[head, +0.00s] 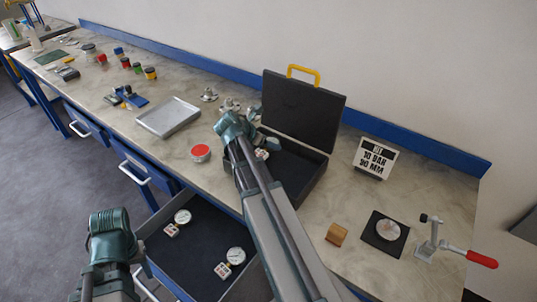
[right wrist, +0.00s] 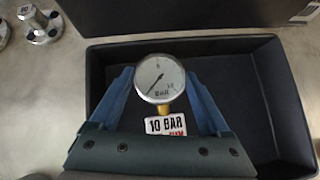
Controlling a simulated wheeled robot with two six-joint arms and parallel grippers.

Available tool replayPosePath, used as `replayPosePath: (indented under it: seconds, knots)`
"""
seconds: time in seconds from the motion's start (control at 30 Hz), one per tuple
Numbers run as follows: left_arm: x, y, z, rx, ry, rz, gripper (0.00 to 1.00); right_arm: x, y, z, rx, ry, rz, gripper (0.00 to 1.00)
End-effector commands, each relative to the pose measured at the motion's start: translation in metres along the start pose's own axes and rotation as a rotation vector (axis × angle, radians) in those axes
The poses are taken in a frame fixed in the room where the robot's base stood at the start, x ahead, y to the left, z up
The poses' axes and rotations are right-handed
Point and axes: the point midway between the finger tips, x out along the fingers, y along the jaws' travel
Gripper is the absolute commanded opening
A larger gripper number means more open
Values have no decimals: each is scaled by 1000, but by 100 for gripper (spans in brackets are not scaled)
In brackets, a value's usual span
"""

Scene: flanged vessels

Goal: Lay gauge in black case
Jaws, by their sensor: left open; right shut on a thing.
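The black case (head: 327,167) stands open on the bench, its lid (head: 303,112) with a yellow handle raised at the back. My right gripper (right wrist: 163,105) is shut on a round white-dial gauge (right wrist: 159,77) with a brass stem and a "10 BAR" tag (right wrist: 165,125). In the right wrist view the gauge is over the case's dark, empty-looking interior (right wrist: 255,75); its height above the floor is hard to tell. In the head view the right arm hides part of the case. My left gripper (head: 108,222) is open, low at the left, away from the case.
A sign (head: 375,158) reading "10 BAR" and "90 MM" stands right of the case. An open drawer (head: 200,247) holds two more tagged gauges. A metal tray (head: 168,117), red-topped tin (head: 200,152), wooden block (head: 337,234), disc on a black pad (head: 372,240) and red-handled clamp (head: 432,240) are nearby.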

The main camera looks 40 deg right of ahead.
Motion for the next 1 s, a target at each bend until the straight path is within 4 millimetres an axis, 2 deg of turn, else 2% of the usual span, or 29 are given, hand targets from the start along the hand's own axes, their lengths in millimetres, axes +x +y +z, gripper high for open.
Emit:
replayPosePath:
  seconds: [0.17, 0.43, 0.87, 0.9, 1.0]
  knots:
    - [7, 1, 0, 0, 0, 0, 49, 5, 0, -5, 0, -1, 0, 6]
    - [37, 4, -2, 0, 0, 0, 49, 27, 0, -26, 0, -1, 0, 6]
    - [40, 4, -2, 0, 0, 0, 49, 29, 0, -28, 0, -1, 0, 6]
    - [39, 4, -2, 0, 0, 0, 49, 28, 0, -28, 0, 0, 0, 86]
    - [38, 4, -2, 0, 0, 0, 49, 28, 0, -27, 0, 0, 0, 100]
